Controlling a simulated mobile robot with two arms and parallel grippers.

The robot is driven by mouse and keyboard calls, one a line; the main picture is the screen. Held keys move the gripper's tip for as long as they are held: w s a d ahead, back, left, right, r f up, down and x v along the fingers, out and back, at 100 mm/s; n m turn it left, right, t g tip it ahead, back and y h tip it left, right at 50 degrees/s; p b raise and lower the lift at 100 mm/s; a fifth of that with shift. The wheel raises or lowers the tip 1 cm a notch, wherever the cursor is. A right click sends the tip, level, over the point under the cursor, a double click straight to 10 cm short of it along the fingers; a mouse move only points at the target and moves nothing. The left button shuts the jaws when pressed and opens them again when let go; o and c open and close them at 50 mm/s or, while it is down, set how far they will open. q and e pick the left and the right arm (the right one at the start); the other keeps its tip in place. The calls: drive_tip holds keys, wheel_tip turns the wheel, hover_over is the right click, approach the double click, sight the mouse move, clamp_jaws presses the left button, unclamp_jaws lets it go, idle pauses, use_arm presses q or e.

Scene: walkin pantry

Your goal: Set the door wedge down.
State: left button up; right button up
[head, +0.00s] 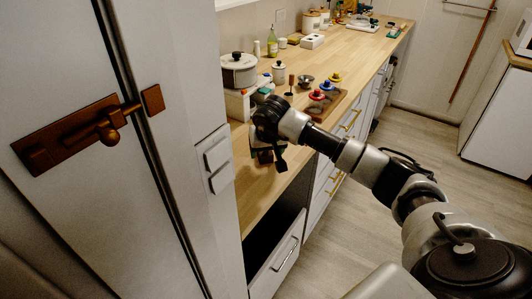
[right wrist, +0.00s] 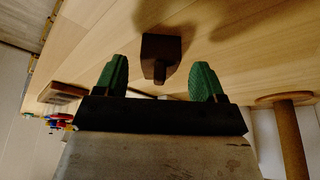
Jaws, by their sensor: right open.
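The door wedge (right wrist: 161,48) is a small dark brown block on the light wooden counter, seen in the right wrist view just beyond my fingertips. My right gripper (right wrist: 159,80) is open, with one green finger on each side and clear gaps between the fingers and the wedge. In the head view my right gripper (head: 268,158) is low over the near end of the counter. It and the wrist mostly hide the wedge there. My left gripper is not in view.
The counter (head: 255,203) also bears a white pot (head: 238,71), jars and a wooden board with coloured-knob pieces (head: 317,96). An open drawer (head: 279,262) is below. A tall cabinet with a brown latch (head: 75,130) stands at left. The floor (head: 420,135) at right is clear.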

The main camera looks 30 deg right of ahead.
drive_tip(key=v, duration=1)
drive_tip(key=shift+b, duration=0.4)
drive_tip(key=shift+s+f, duration=0.1)
idle(0.5)
